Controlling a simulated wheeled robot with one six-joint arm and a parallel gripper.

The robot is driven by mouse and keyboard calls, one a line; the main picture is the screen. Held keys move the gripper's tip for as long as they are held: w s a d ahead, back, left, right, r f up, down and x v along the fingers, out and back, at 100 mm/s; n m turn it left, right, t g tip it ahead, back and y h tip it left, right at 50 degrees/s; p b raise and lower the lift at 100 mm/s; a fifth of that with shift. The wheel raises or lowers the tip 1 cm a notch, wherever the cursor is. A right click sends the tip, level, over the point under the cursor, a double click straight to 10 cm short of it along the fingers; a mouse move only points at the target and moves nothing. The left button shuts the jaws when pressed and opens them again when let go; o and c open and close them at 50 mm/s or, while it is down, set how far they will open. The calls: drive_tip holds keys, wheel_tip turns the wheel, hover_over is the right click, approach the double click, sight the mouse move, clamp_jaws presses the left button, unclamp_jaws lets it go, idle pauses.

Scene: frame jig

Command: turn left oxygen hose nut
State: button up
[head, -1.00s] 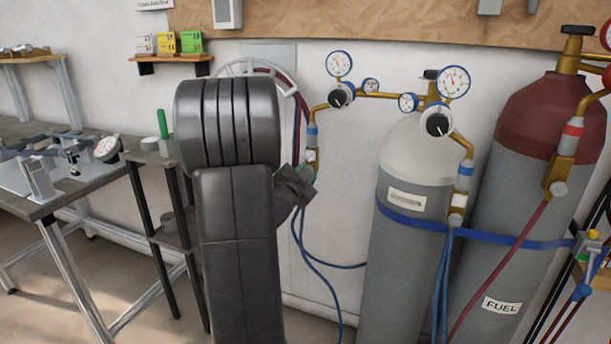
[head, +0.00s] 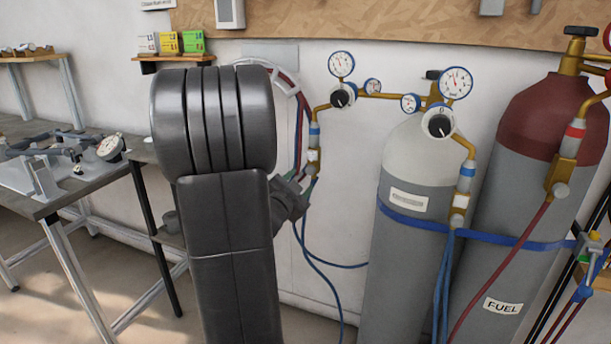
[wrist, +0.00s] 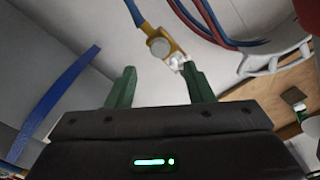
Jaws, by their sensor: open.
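The left oxygen hose nut (head: 311,169) is the small grey piece at the bottom of the left brass fitting, where the blue hose joins. In the wrist view the round grey nut (wrist: 159,46) lies ahead of the gap between my fingers, beyond the fingertips. My gripper (wrist: 159,72) is open and empty, with one green finger on each side of the gap. The right finger overlaps the white part of the fitting in the picture; I cannot tell whether they touch. In the head view my gripper (head: 303,187) is just below the nut, partly hidden behind my arm.
A white-topped grey cylinder (head: 405,265) stands right of the fitting, with a maroon-topped fuel cylinder (head: 515,225) beyond. Blue hoses (head: 325,275) hang below the fitting. A hose hanger (head: 252,62) is behind my arm. A bench (head: 75,185) is at left.

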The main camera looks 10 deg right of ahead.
drive_tip(key=v, duration=0.7)
drive_tip(key=shift+s+a, duration=0.1)
drive_tip(key=shift+s, duration=0.05)
drive_tip(key=n, duration=0.8)
approach(309, 170)
drive_tip(key=x, duration=0.8)
drive_tip(key=c, duration=1)
